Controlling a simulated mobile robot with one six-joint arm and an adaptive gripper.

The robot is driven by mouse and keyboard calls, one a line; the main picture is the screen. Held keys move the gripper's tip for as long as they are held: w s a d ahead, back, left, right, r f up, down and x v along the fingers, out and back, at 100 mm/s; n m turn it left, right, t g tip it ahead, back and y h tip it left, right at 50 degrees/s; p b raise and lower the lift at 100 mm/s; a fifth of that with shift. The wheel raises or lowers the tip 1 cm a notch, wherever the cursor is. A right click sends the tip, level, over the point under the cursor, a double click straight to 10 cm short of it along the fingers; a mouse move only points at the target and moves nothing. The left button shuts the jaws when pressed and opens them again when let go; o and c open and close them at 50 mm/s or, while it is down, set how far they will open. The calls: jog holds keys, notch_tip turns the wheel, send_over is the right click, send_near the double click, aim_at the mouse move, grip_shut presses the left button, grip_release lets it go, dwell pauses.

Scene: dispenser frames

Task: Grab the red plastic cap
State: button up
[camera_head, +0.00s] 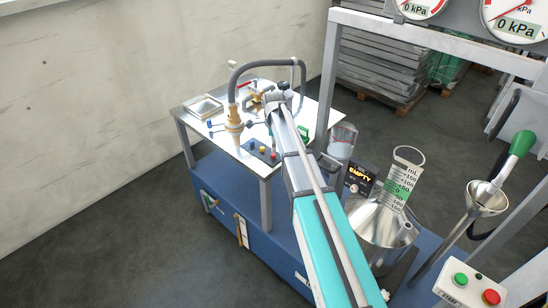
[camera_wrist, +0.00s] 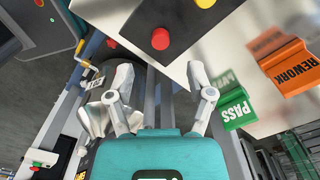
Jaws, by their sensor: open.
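A round red cap-like piece (camera_wrist: 160,39) sits on a dark strip (camera_wrist: 150,14) at the top of the wrist view, near a yellow one. In the head view, the red piece (camera_head: 275,156) is at the near end of the dark strip on the white table. My gripper (camera_wrist: 158,85) is open, with nothing between its fingers in the wrist view. The red piece lies ahead of the fingers, apart from them. In the head view, my arm reaches over the table and my gripper's fingertips are hard to make out.
A green PASS block (camera_wrist: 235,108) and an orange REWORK block (camera_wrist: 290,68) stand to the right in the wrist view. In the head view, a hose nozzle (camera_head: 234,122) stands left of my arm. A metal funnel (camera_head: 380,222) and graduated cylinder (camera_head: 402,180) are at right.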

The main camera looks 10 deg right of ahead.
aim_at(273, 154)
jog(key=shift+w+a+f+b, duration=0.1)
jog(key=shift+a+f+b, duration=0.05)
jog(key=shift+f+b, duration=2.5)
grip_shut()
